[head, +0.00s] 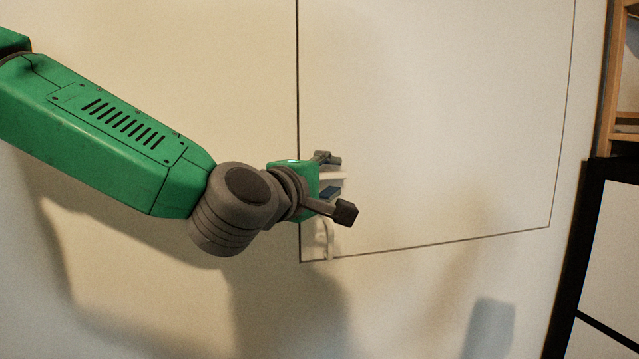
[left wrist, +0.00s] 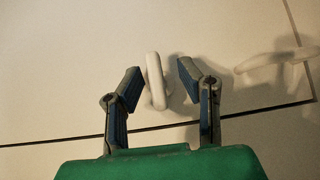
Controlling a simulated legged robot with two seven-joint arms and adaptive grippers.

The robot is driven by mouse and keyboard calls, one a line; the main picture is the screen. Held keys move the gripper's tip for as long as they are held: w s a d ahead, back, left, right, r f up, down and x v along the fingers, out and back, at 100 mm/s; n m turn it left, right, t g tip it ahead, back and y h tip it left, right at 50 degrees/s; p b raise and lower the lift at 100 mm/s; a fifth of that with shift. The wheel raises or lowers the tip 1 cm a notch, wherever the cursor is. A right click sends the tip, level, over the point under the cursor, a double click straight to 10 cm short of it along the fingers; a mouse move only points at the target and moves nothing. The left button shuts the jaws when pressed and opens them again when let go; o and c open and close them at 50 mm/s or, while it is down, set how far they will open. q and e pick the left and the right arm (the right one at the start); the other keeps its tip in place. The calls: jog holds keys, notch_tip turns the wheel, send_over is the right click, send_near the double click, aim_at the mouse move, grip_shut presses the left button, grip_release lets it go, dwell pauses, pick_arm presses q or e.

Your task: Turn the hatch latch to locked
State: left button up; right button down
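The hatch (head: 440,110) is a large cream panel outlined by thin dark lines. Two white fittings sit near its lower left corner in the head view. A white bar-shaped fitting (left wrist: 155,80) stands between my left gripper's fingertips in the left wrist view. A second white lever-like fitting (left wrist: 275,62) is to its right; it shows lower down in the head view (head: 329,240). I cannot tell for sure which one is the latch. My left gripper (head: 338,188) is open, its fingers (left wrist: 160,82) on both sides of the bar, with gaps visible. My right gripper is out of view.
A wooden shelf frame (head: 614,80) and a black-framed pale unit (head: 610,240) stand at the right edge of the head view. The hatch face right of my gripper is clear. Shadows fall on the wall below.

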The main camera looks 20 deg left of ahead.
pick_arm(q)
jog(key=s+a, duration=0.2)
jog(key=s, duration=0.9)
jog(key=shift+a, duration=0.2)
jog(key=shift+s+f, duration=0.1)
notch_tip(320, 180, down, 39)
jog(key=s+m+g+y+b, duration=0.1)
jog(key=m+g+b, duration=0.6)
jog(key=b, duration=0.2)
jog(key=s+a+f+m+g+b, duration=0.3)
jog(key=s+f, duration=0.5)
jog(key=f, duration=0.4)
jog(key=s+a+f+m+g+y+b, duration=0.1)
jog(key=s+a+f+m+g+b, duration=0.1)
jog(key=s+f, duration=0.6)
jog(key=s+a+f+m+g+y+b, duration=0.1)
jog(key=s+a+f+m+g+b, duration=0.2)
jog(key=s+f, duration=0.5)
notch_tip(320, 180, down, 8)
jog(key=shift+s+a+r+m+g+b, duration=0.3)
jog(key=shift+m+g+b, duration=0.3)
jog(key=shift+g+b, duration=0.3)
